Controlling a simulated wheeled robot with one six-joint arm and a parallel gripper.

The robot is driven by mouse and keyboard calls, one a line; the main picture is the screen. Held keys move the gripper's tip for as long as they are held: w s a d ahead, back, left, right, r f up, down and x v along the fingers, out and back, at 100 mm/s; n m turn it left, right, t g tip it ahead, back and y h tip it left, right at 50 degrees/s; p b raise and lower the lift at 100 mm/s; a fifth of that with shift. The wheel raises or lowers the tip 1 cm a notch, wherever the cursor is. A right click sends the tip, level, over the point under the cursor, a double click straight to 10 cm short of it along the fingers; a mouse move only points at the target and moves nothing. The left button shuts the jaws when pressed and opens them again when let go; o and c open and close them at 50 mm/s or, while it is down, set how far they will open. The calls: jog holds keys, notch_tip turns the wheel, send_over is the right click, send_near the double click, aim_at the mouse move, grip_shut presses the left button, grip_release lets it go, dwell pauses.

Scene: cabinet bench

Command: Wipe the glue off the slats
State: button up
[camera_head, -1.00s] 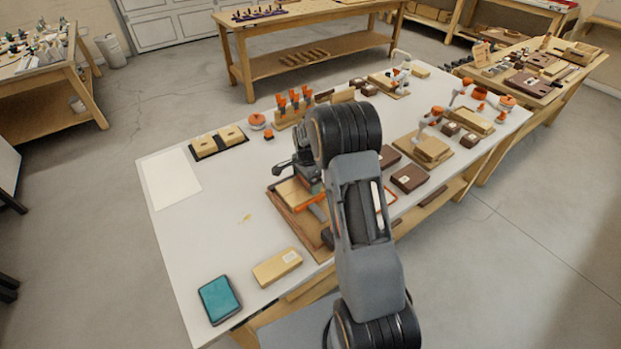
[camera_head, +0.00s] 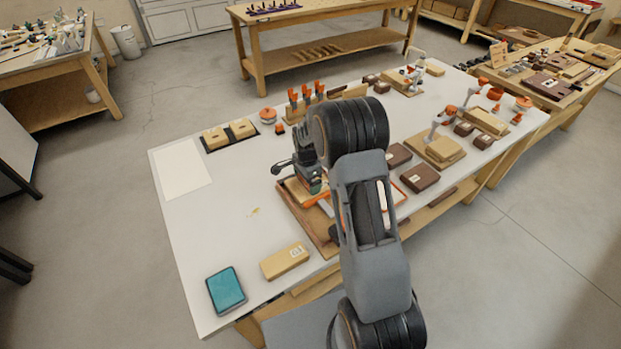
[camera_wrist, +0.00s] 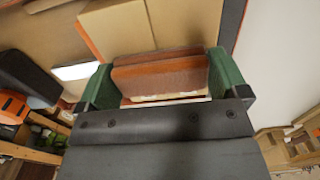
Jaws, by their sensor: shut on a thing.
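My gripper (camera_wrist: 163,85), with green fingers, is shut on a reddish-brown block (camera_wrist: 165,75) with a pale, uneven lower edge. In the head view my gripper (camera_head: 315,185) is over a brown wooden tray (camera_head: 318,239) on the white bench, partly hidden by my arm. Pale wood pieces, perhaps the slats (camera_head: 297,190), lie in the tray beside an orange strip (camera_head: 317,199). In the wrist view a pale wood block (camera_wrist: 117,27) shows beyond the held block. I cannot make out glue on the slats, or whether the held block touches them.
A teal pad (camera_head: 226,290) and a tan block (camera_head: 285,261) lie at the bench's near left. A yellowish mark (camera_head: 253,211) is on the white bench top (camera_head: 215,235). Orange clamps (camera_head: 305,93) stand behind the gripper. Dark brown blocks (camera_head: 420,177) lie to the right. The left bench area is mostly clear.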

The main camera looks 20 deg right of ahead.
aim_at(295, 191)
jog(key=shift+s+a+f, duration=0.1)
jog(key=shift+s+a, duration=0.1)
jog(key=shift+a, duration=0.6)
jog(key=shift+s+a, duration=0.2)
jog(key=shift+a, duration=0.55)
jog(key=shift+a, duration=0.1)
jog(key=shift+s+a, duration=0.15)
jog(key=shift+a, duration=0.75)
jog(key=shift+d, duration=0.2)
jog(key=shift+w+d, duration=0.2)
jog(key=shift+d, duration=0.75)
jog(key=shift+d, duration=0.1)
jog(key=shift+w+d, duration=0.25)
jog(key=shift+d, duration=0.8)
jog(key=shift+w+d, duration=0.2)
jog(key=shift+d, duration=0.8)
jog(key=shift+d, duration=0.15)
